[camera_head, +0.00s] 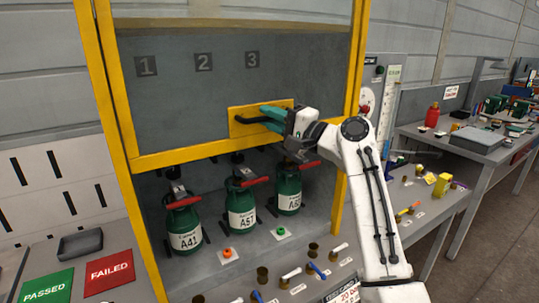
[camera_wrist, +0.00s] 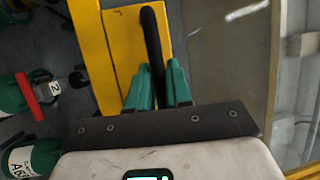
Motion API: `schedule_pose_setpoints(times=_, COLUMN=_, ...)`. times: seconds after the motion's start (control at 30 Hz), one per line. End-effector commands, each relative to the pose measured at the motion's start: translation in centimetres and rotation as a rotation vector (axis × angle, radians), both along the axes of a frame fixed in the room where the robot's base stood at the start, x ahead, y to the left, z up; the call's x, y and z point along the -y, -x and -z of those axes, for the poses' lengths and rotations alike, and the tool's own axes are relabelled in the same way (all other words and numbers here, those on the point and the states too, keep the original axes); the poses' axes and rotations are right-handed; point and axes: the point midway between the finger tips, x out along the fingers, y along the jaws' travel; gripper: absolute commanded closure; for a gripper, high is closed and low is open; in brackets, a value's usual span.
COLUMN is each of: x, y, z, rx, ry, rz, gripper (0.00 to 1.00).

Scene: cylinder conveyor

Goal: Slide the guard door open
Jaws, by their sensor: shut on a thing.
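The guard door is a see-through panel in a yellow frame (camera_head: 190,152), above several green cylinders. A yellow plate (camera_head: 237,128) on its lower right carries a black bar handle (camera_head: 244,120). My gripper (camera_head: 268,115) comes from the right, its green fingers closed around the handle. In the wrist view my gripper (camera_wrist: 158,88) has one finger on each side of the black handle (camera_wrist: 151,35), with the yellow plate (camera_wrist: 123,45) behind it. The space under the door's lower bar is open.
Cylinders A41 (camera_head: 184,228), A57 (camera_head: 241,208) and a third (camera_head: 288,195) stand below the door. Small knobs and valves lie on the front ledge. A grey bench (camera_head: 450,140) stands at right; green PASSED and red FAILED (camera_head: 110,270) signs are at lower left.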

Motion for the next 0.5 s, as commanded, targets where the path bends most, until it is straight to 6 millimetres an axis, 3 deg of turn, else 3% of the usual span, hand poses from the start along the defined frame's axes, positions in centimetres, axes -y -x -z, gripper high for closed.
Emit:
schedule_pose_setpoints(times=0.03, x=0.0, y=-0.4, z=-2.2, rx=0.005, ry=-0.002, rz=0.001, gripper=1.0)
schedule_pose_setpoints(times=0.2, x=0.0, y=-0.9, z=-6.6, rx=0.004, ry=-0.002, rz=0.0, gripper=1.0)
schedule_pose_setpoints(times=0.5, x=0.0, y=-1.0, z=-10.5, rx=0.002, ry=-0.002, rz=0.001, gripper=1.0)
